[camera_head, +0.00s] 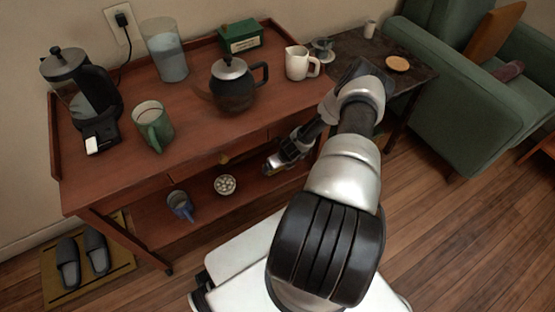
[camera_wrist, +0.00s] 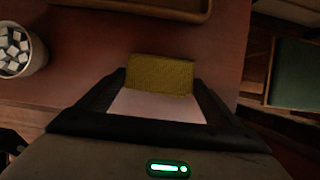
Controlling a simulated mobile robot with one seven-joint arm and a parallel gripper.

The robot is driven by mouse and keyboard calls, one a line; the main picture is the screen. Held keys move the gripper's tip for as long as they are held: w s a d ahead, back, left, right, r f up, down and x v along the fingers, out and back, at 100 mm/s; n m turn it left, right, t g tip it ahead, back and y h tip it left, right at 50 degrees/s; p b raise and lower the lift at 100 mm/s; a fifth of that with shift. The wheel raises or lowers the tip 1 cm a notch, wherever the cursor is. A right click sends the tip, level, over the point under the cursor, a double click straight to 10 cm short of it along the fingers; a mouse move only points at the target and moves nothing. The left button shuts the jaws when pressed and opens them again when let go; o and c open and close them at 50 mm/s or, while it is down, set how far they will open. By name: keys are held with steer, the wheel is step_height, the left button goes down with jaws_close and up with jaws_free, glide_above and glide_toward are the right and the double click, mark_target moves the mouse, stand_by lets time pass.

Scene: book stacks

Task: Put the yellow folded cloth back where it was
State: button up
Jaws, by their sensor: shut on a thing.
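The yellow folded cloth (camera_wrist: 160,75) is between the fingers of my gripper (camera_wrist: 162,88) in the wrist view. My gripper is shut on it, and the cloth sticks out past the fingertips. The red-brown lower shelf (camera_wrist: 85,85) of the wooden cart lies below or behind it; I cannot tell whether the cloth touches it. In the head view my gripper (camera_head: 272,167) is at the cart's right front, reaching in under the upper top (camera_head: 200,125). The cloth is too small there to make out clearly.
A bowl of white cubes (camera_wrist: 15,50) stands left of my gripper, and a blue mug (camera_head: 181,206) further left. A wooden tray edge (camera_wrist: 140,8) lies ahead. The upper top carries a kettle (camera_head: 232,88), a green mug (camera_head: 153,128) and a white jug (camera_head: 298,64).

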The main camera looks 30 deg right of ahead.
steer(key=shift+s+d+f, duration=0.1)
steer(key=shift+s+f, duration=0.05)
steer(key=shift+f, duration=0.05)
steer(key=shift+f, duration=0.15)
steer(key=o, duration=0.9)
steer(key=p+v, duration=0.3)
steer(key=v, duration=0.4)
steer(key=shift+r, duration=0.4)
steer(key=shift+s, duration=0.15)
